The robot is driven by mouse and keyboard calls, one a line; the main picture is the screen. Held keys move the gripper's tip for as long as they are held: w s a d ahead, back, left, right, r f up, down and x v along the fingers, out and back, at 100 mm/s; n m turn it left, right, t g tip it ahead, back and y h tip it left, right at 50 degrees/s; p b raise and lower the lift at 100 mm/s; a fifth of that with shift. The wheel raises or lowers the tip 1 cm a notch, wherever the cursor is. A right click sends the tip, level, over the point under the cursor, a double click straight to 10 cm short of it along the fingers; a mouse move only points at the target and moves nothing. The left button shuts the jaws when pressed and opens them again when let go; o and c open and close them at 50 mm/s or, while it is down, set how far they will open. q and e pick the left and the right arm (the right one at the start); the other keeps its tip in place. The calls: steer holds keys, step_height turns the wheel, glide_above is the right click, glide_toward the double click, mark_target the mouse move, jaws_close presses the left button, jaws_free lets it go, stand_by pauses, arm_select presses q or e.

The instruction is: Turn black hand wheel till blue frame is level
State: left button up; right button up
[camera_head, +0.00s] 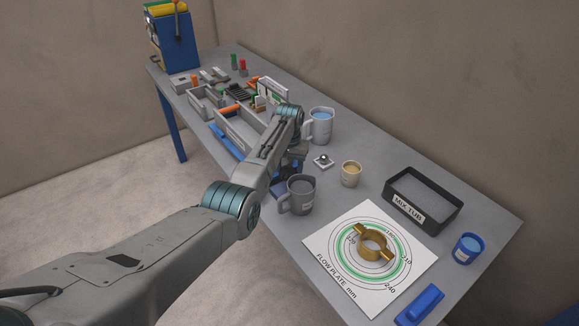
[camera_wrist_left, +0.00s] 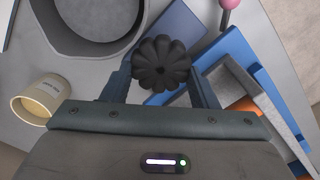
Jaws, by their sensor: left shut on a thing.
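The black hand wheel (camera_wrist_left: 161,64), a lobed knob, shows in the left wrist view between the two fingers of my left gripper (camera_wrist_left: 161,82), which is shut on it. In the head view my left gripper (camera_head: 289,165) points down over the table, and it and the arm hide the wheel. Dark blue plate-like parts (camera_wrist_left: 178,38), seemingly of the blue frame, lie beside the wheel in the wrist view. A piece of blue (camera_head: 284,190) shows below the gripper in the head view. Whether the frame is level I cannot tell. My right gripper is out of view.
A grey jug (camera_head: 298,196) stands close to the gripper. A flow plate sheet (camera_head: 322,240) with a brass ring (camera_head: 373,243) and a black mix tub (camera_head: 453,211) lie to the right.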

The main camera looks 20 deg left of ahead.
mark_target(287, 170)
arm_select(q)
steer(key=n, duration=0.2)
steer(key=n+p, duration=0.1)
steer(key=n, duration=0.1)
steer(key=shift+a+r+p, duration=0.15)
steer(key=shift+p, duration=0.15)
steer(key=n+p, duration=0.1)
steer(key=n, duration=0.3)
steer(key=shift+a, duration=0.15)
steer(key=n+p, duration=0.1)
steer(key=n, duration=0.4)
steer(key=shift+s+a+n+p, duration=0.1)
steer(key=shift+s+n+p, duration=0.1)
steer(key=shift+n+p, duration=0.5)
steer(key=shift+n, duration=1.2)
steer(key=o, duration=1)
steer(key=shift+s, duration=0.1)
steer(key=shift+c, duration=0.2)
step_height(287, 170, up, 11)
steer(key=b, duration=0.2)
